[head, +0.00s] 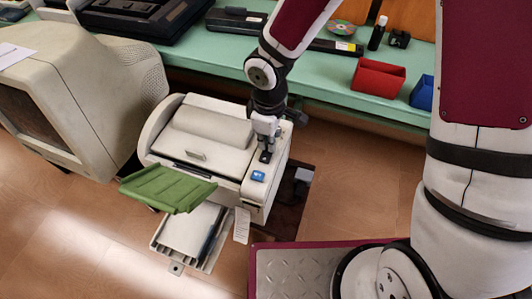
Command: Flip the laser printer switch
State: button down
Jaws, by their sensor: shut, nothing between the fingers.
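The laser printer (212,128) is a cream box on a low stand in the middle of the head view. A green tray (166,188) sticks out at its front. A small blue switch or button (258,176) shows on its top at the front right. My gripper (265,157) points down over the printer's right top side, just behind the blue part. Its fingers are together and hold nothing. A dark spot lies right at the fingertips; I cannot tell whether they touch the printer.
An old cream monitor (88,88) stands close at the left. A green bench (335,72) runs behind, with a red bin (377,78), a blue bin (422,93) and a disc (341,29). A paper tag (241,226) hangs at the printer's front. Wooden floor is clear at the front left.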

jog(key=shift+f+b, duration=0.35)
jog(key=shift+f, duration=0.15)
jog(key=shift+r, duration=0.1)
notch_tip(320, 180, up, 6)
jog(key=p, duration=0.5)
jog(key=shift+r, duration=0.25)
jog(key=shift+r+p, duration=0.2)
jog(key=shift+p, duration=0.1)
dwell(0.5)
